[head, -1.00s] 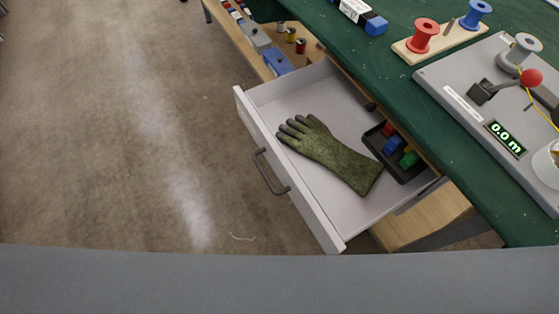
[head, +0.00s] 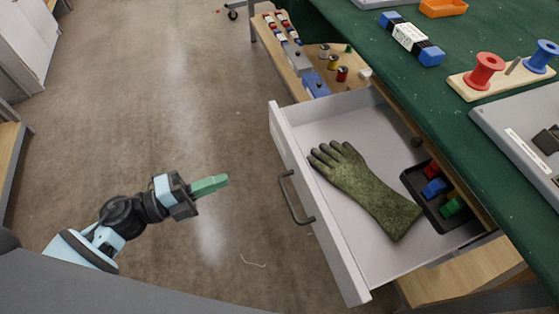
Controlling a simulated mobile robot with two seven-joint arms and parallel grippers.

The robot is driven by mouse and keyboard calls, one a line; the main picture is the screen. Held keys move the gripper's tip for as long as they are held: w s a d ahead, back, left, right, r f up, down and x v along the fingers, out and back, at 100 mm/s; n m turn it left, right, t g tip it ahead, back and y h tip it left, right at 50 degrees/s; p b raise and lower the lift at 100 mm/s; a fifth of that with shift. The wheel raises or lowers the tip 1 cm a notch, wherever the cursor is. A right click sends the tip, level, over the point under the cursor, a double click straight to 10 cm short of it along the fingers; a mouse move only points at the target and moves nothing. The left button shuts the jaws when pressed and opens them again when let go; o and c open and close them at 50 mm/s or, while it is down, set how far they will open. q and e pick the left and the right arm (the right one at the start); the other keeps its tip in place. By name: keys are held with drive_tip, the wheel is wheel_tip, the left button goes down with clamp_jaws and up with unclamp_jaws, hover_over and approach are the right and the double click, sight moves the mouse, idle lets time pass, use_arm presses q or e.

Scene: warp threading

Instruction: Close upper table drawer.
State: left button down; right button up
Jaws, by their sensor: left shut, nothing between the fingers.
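The upper table drawer (head: 285,150) is white and stands open, pulled out from under the green-topped table (head: 420,90). Its dark bar handle (head: 294,200) is on the front panel, facing left. A green glove (head: 365,190) and a black tray (head: 428,208) with red, blue and green pieces lie inside the drawer. My left gripper (head: 222,182), with green fingers, is shut and empty. It is left of the handle in the picture, apart from it, and points toward the drawer. My right gripper is not in view.
A lower wooden shelf (head: 270,45) with spools and boxes is beyond the drawer. On the tabletop are a spool stand (head: 470,90), a grey device (head: 520,135), a blue-and-white pack (head: 410,38) and an orange tray (head: 443,8). The floor left of the drawer is clear.

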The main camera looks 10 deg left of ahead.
sight(293, 157)
use_arm(q)
drive_tip(key=shift+m+g, duration=0.6)
drive_tip(key=shift+m, duration=0.3)
drive_tip(key=x, duration=0.9)
drive_tip(key=r+x, duration=0.1)
drive_tip(key=x, duration=0.4)
drive_tip(key=shift+w, duration=0.25)
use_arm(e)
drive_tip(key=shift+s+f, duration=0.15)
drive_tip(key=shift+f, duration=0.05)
use_arm(q)
drive_tip(key=shift+d, duration=0.1)
